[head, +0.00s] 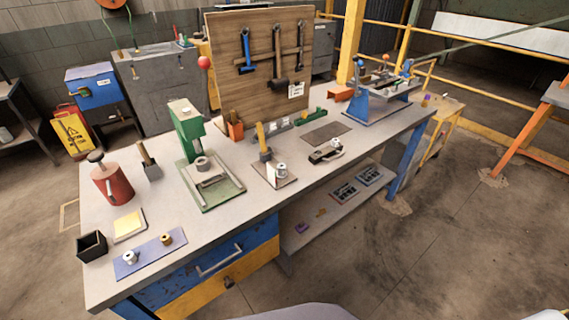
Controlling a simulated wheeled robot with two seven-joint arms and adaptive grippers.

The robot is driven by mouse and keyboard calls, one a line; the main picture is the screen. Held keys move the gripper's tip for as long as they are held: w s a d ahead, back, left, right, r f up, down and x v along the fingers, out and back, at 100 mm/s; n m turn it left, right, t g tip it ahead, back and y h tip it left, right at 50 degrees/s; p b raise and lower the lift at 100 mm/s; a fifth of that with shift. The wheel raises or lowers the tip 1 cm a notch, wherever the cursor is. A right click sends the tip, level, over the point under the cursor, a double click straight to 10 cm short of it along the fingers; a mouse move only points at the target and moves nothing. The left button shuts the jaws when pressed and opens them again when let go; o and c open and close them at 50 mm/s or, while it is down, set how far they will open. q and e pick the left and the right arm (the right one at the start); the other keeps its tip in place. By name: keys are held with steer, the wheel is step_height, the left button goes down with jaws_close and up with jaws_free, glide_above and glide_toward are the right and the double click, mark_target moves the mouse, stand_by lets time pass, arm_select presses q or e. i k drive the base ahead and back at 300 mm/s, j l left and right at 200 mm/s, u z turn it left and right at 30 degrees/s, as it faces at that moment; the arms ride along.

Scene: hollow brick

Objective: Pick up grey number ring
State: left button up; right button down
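Several small ring-like pieces stand on the workbench (235,222); they are too small to read any number. A pale grey piece (130,257) and a brass-coloured piece (166,239) stand upright on a blue-grey mat (148,255) at the near left. A grey ring (202,163) sits at the green press (187,130). Another pale grey piece (281,170) stands on a small plate in the middle, and one more (336,144) is by a dark tool farther right. I cannot tell which one is the grey number ring. Neither gripper shows in the head view.
A black open box (91,246), a yellow pad (129,224) and a red can (112,184) stand at the left end. A wooden tool board (262,70) rises behind the bench. A blue vise-like fixture (380,95) is at the far right. The bench's front strip is mostly clear.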

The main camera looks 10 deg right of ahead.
mark_target(281, 167)
steer(key=i+l+u, duration=0.35)
steer(key=l, duration=0.8)
steer(key=l+u, duration=0.35)
steer(key=l, duration=0.75)
steer(key=l+u, duration=0.4)
steer(key=l, duration=0.8)
steer(key=l+u, duration=0.25)
steer(key=l, duration=0.55)
steer(key=k+l+u, duration=0.25)
steer(key=l, duration=0.5)
steer(key=i+l, duration=0.05)
steer(key=i, duration=0.05)
